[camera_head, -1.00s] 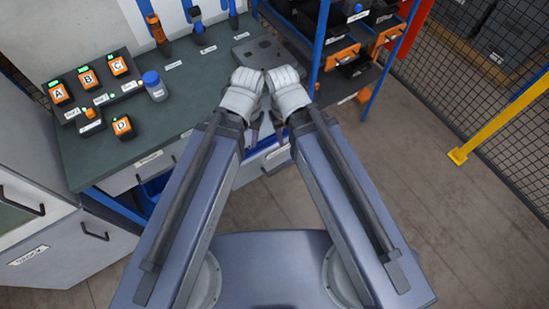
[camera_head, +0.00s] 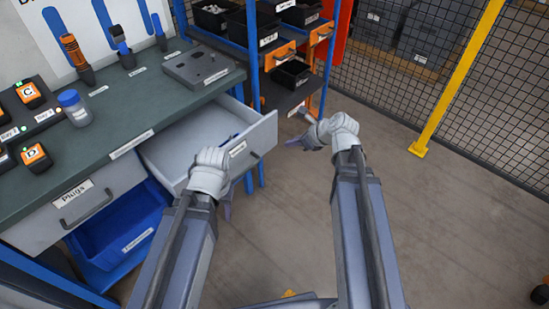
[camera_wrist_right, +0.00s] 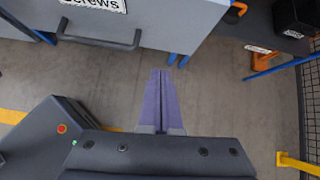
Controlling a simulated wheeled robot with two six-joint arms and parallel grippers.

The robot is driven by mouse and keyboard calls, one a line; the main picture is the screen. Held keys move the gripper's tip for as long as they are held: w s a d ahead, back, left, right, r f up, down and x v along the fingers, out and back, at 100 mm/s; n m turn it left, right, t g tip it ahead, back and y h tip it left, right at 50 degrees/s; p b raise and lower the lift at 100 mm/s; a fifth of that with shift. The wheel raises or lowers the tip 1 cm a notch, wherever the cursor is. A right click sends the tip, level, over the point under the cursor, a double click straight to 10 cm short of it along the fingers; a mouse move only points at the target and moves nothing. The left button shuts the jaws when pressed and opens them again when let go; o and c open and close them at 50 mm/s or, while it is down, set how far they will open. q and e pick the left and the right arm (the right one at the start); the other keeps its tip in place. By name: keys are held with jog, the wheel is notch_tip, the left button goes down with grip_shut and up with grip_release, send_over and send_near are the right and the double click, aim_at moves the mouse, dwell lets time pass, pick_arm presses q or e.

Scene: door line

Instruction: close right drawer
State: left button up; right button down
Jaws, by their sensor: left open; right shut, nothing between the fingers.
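The right drawer (camera_head: 190,140) is pulled out from under the workbench in the head view. Its grey front carries a label and a dark handle (camera_head: 256,155). In the right wrist view the drawer front (camera_wrist_right: 170,18) shows a label reading "Screws" and the handle (camera_wrist_right: 98,40). My left gripper (camera_head: 228,208) is open in front of the drawer's near corner, and its wrist hides part of it. My right gripper (camera_head: 293,142) is right of the drawer front, shut and empty. Its closed fingers (camera_wrist_right: 161,75) point toward the floor beyond the drawer front in the wrist view.
The closed "Plugs" drawer (camera_head: 75,205) and a blue bin (camera_head: 118,235) are left of the open drawer. A blue shelf rack with dark bins (camera_head: 290,75) stands behind my right gripper. A yellow post (camera_head: 455,85) and mesh fence stand at right. Floor between is clear.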

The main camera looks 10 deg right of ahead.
jog(key=d+m, duration=0.1)
jog(key=b, duration=0.7)
send_near(263, 143)
jog(key=x, duration=0.5)
jog(key=shift+s+d+f, duration=0.15)
jog(key=shift+d+f, duration=0.1)
jog(key=shift+f, duration=0.05)
jog(key=shift+w+a, duration=0.35)
jog(key=shift+w, duration=0.05)
